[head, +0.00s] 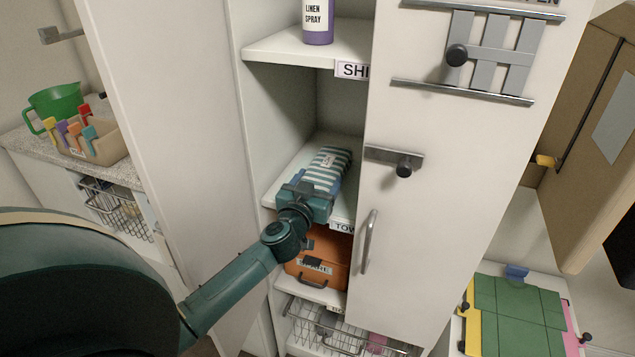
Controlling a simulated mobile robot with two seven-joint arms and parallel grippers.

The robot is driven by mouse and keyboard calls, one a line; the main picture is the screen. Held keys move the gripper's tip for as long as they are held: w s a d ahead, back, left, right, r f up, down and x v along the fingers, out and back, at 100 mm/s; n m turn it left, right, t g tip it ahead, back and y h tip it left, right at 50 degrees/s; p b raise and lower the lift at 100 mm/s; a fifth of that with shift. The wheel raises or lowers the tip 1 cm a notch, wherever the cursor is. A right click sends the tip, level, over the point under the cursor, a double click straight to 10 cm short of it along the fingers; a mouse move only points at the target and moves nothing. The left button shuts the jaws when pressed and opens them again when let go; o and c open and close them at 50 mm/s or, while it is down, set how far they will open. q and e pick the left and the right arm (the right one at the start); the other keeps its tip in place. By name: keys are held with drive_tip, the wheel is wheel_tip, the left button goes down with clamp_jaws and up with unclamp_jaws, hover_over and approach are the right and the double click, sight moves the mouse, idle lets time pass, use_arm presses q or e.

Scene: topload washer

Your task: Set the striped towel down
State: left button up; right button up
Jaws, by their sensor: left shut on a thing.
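The striped towel (328,166) is a folded bundle with teal and white stripes and a small pale label. It is inside the open cabinet, at the shelf (284,183) whose label begins "TOW". I cannot tell whether it rests on the shelf or is just above it. My left gripper (312,192) is shut on the towel's near end, and its fingertips are partly hidden. My left arm reaches in from the lower left. My right gripper is not in view.
The left cabinet door (175,110) stands open; the right door (440,190) covers the cabinet's right part. A linen spray bottle (318,22) stands on the shelf above. An orange case (325,262) sits below, above a wire basket (325,330).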

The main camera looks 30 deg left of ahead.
use_arm(q)
drive_tip(key=o, duration=1)
drive_tip(key=p+v, duration=0.1)
drive_tip(key=v, duration=1.1)
drive_tip(key=s+d+f+m+h, duration=0.25)
drive_tip(key=d+h, duration=0.25)
drive_tip(key=d, duration=0.3)
drive_tip(key=s+d+f+m+h, duration=0.1)
drive_tip(key=s+d+m+h, duration=0.25)
drive_tip(key=d, duration=0.45)
drive_tip(key=s+d+f+g, duration=0.4)
drive_tip(key=s+f+g, duration=0.2)
drive_tip(key=s+f, duration=0.2)
drive_tip(key=shift+d+f, duration=0.25)
drive_tip(key=shift+f, duration=0.5)
drive_tip(key=shift+s, duration=0.1)
